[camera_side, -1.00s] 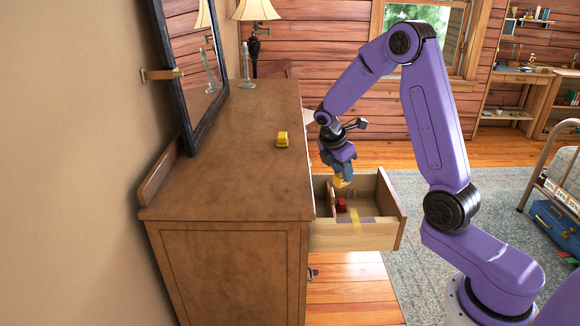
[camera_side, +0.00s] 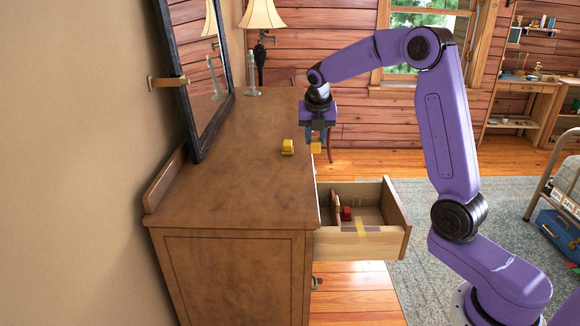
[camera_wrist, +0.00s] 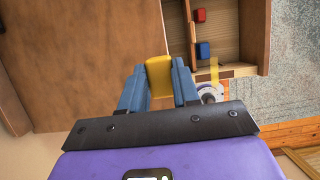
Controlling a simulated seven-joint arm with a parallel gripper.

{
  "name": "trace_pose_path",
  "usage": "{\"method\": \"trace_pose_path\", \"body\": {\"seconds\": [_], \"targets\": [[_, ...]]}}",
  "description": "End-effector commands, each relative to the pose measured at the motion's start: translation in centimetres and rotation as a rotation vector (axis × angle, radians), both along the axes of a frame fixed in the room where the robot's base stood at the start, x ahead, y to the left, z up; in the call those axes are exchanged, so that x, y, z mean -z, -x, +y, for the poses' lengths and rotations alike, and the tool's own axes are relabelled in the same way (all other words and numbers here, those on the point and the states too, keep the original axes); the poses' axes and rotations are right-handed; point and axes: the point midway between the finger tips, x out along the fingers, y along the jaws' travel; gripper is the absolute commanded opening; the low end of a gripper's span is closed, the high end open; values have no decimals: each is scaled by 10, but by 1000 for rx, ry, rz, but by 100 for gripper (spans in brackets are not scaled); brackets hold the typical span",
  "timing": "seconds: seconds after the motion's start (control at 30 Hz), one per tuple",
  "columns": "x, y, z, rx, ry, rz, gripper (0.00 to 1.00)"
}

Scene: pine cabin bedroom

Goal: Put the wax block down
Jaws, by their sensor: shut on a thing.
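The wax block (camera_side: 316,147) is yellow. My gripper (camera_side: 317,137) points down and is shut on it, above the drawer's inner side near the dresser top's right edge in the side view. In the wrist view the wax block (camera_wrist: 158,76) sits between the two blue-grey fingers of my gripper (camera_wrist: 159,84). The wooden dresser (camera_side: 225,170) has a bare brown top beside the block. I cannot tell exactly how high the block is above that top.
A small yellow object (camera_side: 287,147) stands on the dresser top near the gripper. The open drawer (camera_side: 360,242) juts out below, holding a red block (camera_side: 346,213) and a blue block (camera_wrist: 203,50). A mirror (camera_side: 205,80) and a lamp (camera_side: 262,15) stand farther off. The near dresser top is clear.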

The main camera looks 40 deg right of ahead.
Motion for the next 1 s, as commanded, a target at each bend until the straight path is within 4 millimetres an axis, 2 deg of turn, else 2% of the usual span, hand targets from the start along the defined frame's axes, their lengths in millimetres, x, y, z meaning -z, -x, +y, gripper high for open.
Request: {"method": "trace_pose_path", "body": {"seconds": [0.53, 0.8, 1.0], "targets": [[41, -84, -19, 0, -1, 2, 0], [79, -114, -25, 0, -1, 2, 0], [90, -124, -28, 1, 0, 1, 0]]}}
